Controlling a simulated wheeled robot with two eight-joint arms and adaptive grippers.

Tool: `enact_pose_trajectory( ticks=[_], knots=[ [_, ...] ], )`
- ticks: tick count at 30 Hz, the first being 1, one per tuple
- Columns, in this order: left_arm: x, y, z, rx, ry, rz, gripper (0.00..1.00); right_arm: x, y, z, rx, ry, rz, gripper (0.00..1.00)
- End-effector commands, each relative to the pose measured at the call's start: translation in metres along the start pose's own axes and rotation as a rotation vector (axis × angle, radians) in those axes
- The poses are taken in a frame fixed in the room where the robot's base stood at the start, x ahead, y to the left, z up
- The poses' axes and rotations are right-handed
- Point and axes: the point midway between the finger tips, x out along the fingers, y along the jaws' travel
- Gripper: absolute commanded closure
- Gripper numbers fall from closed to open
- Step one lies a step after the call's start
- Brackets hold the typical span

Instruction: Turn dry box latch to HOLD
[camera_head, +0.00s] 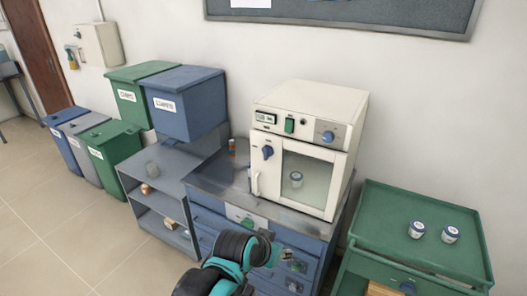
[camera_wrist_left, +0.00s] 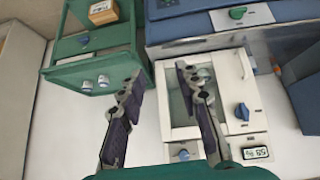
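The dry box (camera_head: 310,140) is a cream cabinet with a glass door, standing on a blue bench. Its door looks shut, and a lidded cup (camera_head: 296,179) shows behind the glass. The blue latch knob (camera_head: 267,152) is on the door frame's upper left; its markings are too small to read. In the left wrist view the box appears upside down, with the latch (camera_wrist_left: 242,111) right of my fingers. My left gripper (camera_wrist_left: 160,74) is open and empty, its fingers spread before the door. My left arm (camera_head: 235,255) shows low in the head view. My right gripper is out of view.
The top panel has a display (camera_head: 265,117), a green switch (camera_head: 289,125) and another blue knob (camera_head: 327,136). A white handle (camera_head: 255,183) is below the latch. A green cart (camera_head: 385,205) with two lidded cups stands right; a grey shelf (camera_head: 165,165) stands left.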

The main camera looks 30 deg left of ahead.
Motion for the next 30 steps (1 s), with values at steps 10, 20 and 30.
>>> enact_pose_trajectory(
  ticks=[10, 20, 30],
  knots=[
    [0.055, -0.087, -0.176, 0.015, 0.235, 0.05, 0.66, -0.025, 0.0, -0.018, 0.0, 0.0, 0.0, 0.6],
    [0.114, -0.211, -0.254, 0.026, 0.444, -0.017, 0.66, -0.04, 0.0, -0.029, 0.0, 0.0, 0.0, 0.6],
    [0.144, -0.239, -0.269, 0.033, 0.485, -0.039, 0.66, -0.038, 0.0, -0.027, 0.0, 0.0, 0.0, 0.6]
  ],
)
